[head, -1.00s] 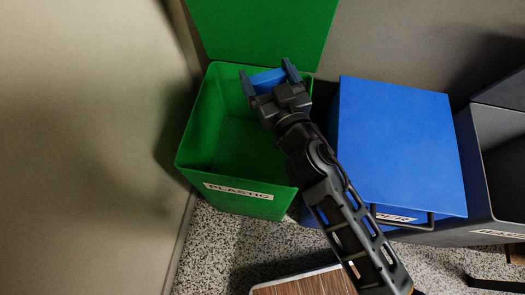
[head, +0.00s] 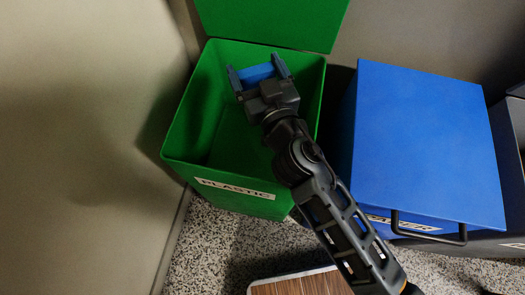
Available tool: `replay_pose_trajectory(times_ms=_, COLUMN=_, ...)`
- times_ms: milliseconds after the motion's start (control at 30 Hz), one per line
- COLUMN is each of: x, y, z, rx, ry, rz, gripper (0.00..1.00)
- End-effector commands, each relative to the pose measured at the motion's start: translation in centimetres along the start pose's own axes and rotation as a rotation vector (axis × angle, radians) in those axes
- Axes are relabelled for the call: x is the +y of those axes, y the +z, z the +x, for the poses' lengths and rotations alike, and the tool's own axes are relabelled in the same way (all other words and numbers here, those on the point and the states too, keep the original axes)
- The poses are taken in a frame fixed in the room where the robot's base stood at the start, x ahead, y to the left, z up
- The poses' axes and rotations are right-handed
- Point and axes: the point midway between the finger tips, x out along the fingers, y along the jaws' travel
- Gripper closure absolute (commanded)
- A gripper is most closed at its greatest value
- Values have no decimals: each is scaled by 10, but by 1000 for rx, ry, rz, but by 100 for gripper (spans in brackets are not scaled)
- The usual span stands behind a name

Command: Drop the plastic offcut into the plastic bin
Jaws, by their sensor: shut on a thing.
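The plastic bin (head: 222,192) is a green box with a label reading PLASTIC on its front. Its green lid (head: 270,22) stands open at the back. My gripper (head: 259,71) is shut on the plastic offcut (head: 258,73), a small blue piece between the two fingers. The gripper and the offcut appear over the open top of the bin, towards its back. I cannot tell how high they are above the rim. My arm hides part of the bin's right wall.
A blue bin (head: 425,140) with a closed lid and a front handle stands to the right. A grey bin (head: 508,150) is at the right edge. A wall (head: 80,140) is close on the left. A brown wooden surface (head: 300,284) shows at the bottom, above the speckled floor (head: 225,250).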

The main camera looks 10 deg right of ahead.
Motion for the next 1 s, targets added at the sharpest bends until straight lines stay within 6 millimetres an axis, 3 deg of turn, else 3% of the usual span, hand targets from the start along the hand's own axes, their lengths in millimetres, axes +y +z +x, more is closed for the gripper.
replay_pose_trajectory(times_ms=100, x=0, y=9, z=0, rx=1, ry=0, rz=-2, gripper=43)
replay_pose_trajectory(times_ms=367, x=0, y=9, z=0, rx=1, ry=0, rz=-1, gripper=43)
replay_pose_trajectory(times_ms=400, x=0, y=9, z=0, rx=1, ry=0, rz=-1, gripper=9)
replay_pose_trajectory(times_ms=500, x=0, y=9, z=0, rx=1, ry=0, rz=-1, gripper=0)
replay_pose_trajectory(times_ms=767, x=0, y=10, z=-2, rx=0, ry=0, rz=-1, gripper=0)
replay_pose_trajectory(times_ms=1000, x=1, y=12, z=-31, rx=-2, ry=1, rz=-1, gripper=0)
